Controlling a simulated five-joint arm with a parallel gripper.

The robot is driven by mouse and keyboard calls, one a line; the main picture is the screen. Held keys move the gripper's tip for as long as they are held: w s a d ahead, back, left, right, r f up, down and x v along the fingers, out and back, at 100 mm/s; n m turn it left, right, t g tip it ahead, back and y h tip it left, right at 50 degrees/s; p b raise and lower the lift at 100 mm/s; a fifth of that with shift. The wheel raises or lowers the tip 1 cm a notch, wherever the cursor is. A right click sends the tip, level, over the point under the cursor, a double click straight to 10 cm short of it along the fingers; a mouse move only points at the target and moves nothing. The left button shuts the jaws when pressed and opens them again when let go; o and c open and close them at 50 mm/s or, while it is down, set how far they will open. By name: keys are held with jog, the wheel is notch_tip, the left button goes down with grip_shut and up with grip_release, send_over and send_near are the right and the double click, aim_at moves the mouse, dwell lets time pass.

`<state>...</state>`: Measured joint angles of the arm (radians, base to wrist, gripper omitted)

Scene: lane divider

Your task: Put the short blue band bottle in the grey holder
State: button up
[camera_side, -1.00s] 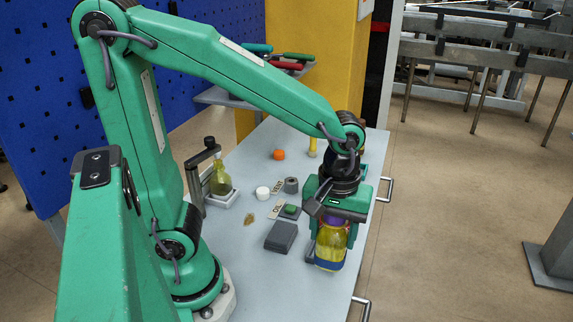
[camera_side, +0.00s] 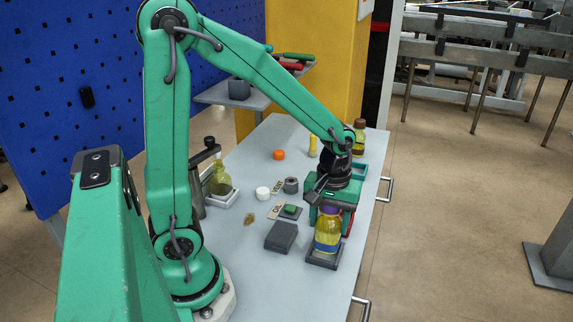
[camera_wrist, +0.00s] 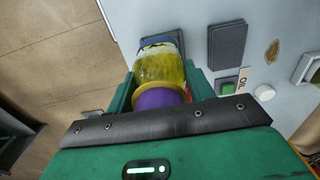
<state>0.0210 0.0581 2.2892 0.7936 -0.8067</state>
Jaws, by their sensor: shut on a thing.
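The short bottle (camera_side: 328,230) has yellow contents, a purple cap and a blue band near its base. My gripper (camera_side: 330,217) is shut on it, with a finger on either side. In the wrist view my gripper (camera_wrist: 160,88) holds the bottle (camera_wrist: 160,66), purple cap toward the camera. The bottle looks upright. The grey holder (camera_side: 321,262) is a low dark tray under and around the bottle's base in the side view. I cannot tell whether the base rests on its floor. In the wrist view the bottle mostly hides the holder.
A dark grey block (camera_side: 281,237) lies left of the holder, with a green button piece (camera_side: 290,209) behind it. A green-yellow bottle (camera_side: 221,181) stands in a tray at left. A red-brown capped bottle (camera_side: 359,140) stands at the back. The table's right edge is close, with handles.

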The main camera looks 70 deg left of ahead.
aim_at(328, 230)
jog(key=shift+w+a+f, duration=0.3)
jog(key=shift+a, duration=0.2)
jog(key=shift+w+a+f, duration=0.25)
jog(key=shift+a+f, duration=0.05)
jog(key=shift+a, duration=0.15)
jog(key=shift+f, duration=2)
jog(key=shift+f, duration=0.1)
jog(key=o, duration=1.1)
jog(key=shift+c, duration=0.2)
notch_tip(328, 230, up, 12)
jog(key=shift+r, duration=0.15)
jog(key=shift+s, duration=0.1)
